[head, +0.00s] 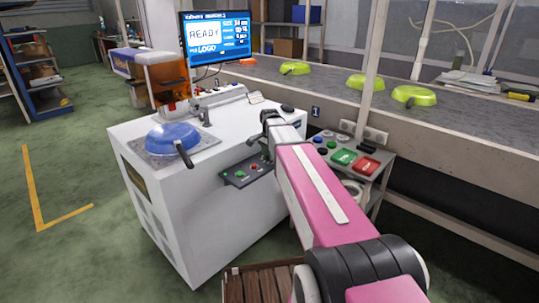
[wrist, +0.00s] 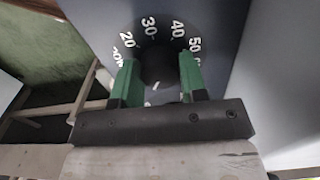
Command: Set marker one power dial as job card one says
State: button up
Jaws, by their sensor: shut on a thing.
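In the wrist view, the black power dial (wrist: 157,64) sits on a dark panel. White numbers run around it, with 20, 30, 40 and 50 readable. A small white mark shows at the dial's lower edge, toward my gripper; I cannot tell which number the dial is set to. The green fingers of my gripper (wrist: 156,80) are on either side of the dial, shut on it. In the head view, my gripper (head: 262,148) is at the front side of the white marker machine (head: 185,215), and the dial is hidden. I cannot make out a job card.
A blue pan (head: 172,136) lies on the machine's top. The screen (head: 215,37) reads READY and LOGO. A small panel (head: 245,174) with green and red buttons is close below my gripper. The conveyor (head: 455,122) with several green pans runs behind.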

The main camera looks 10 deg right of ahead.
jog(key=n, duration=1)
jog(key=shift+n, duration=0.3)
jog(key=n, duration=1)
jog(key=shift+n, duration=0.3)
jog(key=o, duration=0.9)
jog(key=shift+r, duration=0.1)
